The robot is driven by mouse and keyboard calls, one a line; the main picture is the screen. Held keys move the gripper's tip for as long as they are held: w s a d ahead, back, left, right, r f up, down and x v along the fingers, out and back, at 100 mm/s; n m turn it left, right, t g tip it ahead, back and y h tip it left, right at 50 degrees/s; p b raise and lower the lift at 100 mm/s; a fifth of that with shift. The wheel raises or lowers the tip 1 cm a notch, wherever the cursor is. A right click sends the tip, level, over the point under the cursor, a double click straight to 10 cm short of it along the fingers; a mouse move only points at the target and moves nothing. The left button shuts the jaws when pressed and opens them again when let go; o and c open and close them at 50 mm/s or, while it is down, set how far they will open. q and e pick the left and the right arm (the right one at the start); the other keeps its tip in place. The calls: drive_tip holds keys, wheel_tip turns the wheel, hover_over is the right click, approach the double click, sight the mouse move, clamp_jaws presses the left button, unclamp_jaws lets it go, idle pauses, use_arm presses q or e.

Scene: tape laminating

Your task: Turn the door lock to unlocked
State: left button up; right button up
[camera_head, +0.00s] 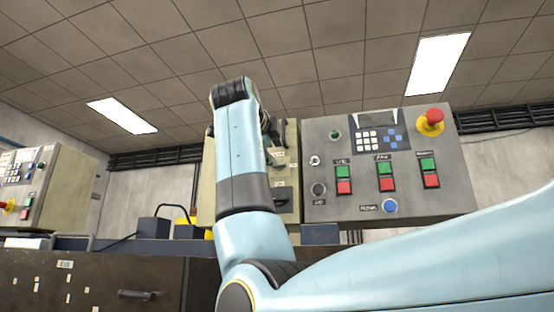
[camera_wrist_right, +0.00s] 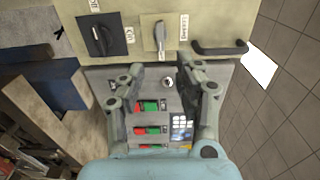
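The door lock (camera_wrist_right: 160,38) is a small silver lever on a light plate, with labels beside it, on a beige cabinet (camera_wrist_right: 205,22). It shows near the top middle of the right wrist view. In the head view my right arm covers part of the cabinet front (camera_head: 291,150), and the lock is hard to make out there. My right gripper (camera_wrist_right: 158,75) is open, its two fingers apart with nothing between them. The lock lies beyond the fingertips, roughly in line with the gap, and looks untouched. In the head view the gripper (camera_head: 271,128) is partly hidden behind my wrist. My left gripper is out of view.
A black rotary switch (camera_wrist_right: 98,38) and a dark door handle (camera_wrist_right: 220,47) flank the lock. A grey control panel (camera_head: 320,211) with several buttons and a red emergency knob (camera_head: 434,116) stands to the right. Another control box (camera_head: 66,185) is far left.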

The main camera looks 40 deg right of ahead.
drive_tip(key=v, duration=0.3)
drive_tip(key=shift+s+a, duration=0.25)
drive_tip(key=shift+s, duration=0.05)
drive_tip(key=shift+f, duration=0.1)
